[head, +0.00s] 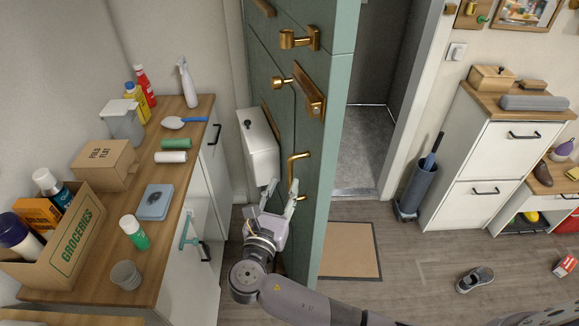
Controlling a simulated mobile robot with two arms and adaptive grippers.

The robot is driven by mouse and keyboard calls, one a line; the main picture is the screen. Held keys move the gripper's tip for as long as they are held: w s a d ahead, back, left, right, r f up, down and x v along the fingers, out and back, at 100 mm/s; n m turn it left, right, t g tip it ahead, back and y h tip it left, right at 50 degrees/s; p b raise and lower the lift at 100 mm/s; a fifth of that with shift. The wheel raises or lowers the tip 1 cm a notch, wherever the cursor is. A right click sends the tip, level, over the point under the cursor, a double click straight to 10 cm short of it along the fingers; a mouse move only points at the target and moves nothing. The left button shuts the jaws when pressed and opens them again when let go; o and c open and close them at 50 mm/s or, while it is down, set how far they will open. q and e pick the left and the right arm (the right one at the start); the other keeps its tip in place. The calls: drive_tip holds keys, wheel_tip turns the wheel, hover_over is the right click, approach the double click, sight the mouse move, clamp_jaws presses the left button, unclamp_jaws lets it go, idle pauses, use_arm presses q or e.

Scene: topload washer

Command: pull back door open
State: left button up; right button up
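The green door (336,130) stands swung open, its edge towards me and its brass-fitted face turned left. A brass pull handle (293,168) sits low on that face, with more brass fittings above it. My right gripper (284,188) is on the left side of the door, right by the pull handle. Its two fingers are apart with nothing seen between them. I cannot tell whether a finger touches the handle or the door. My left gripper is not in view.
The open doorway (360,150) lies right of the door, with a doormat (349,250) on the floor. A loaded wooden counter (180,205) and a white bin (258,145) stand left. An umbrella stand (415,190), white cabinet (480,165) and shoe (475,279) are right.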

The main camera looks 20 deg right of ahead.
sight(289, 174)
drive_tip(key=p+x, duration=0.1)
drive_tip(key=x, duration=0.5)
drive_tip(key=shift+w+d, duration=0.2)
drive_tip(key=shift+w, duration=0.1)
clamp_jaws()
drive_tip(key=shift+f, duration=0.1)
idle(0.4)
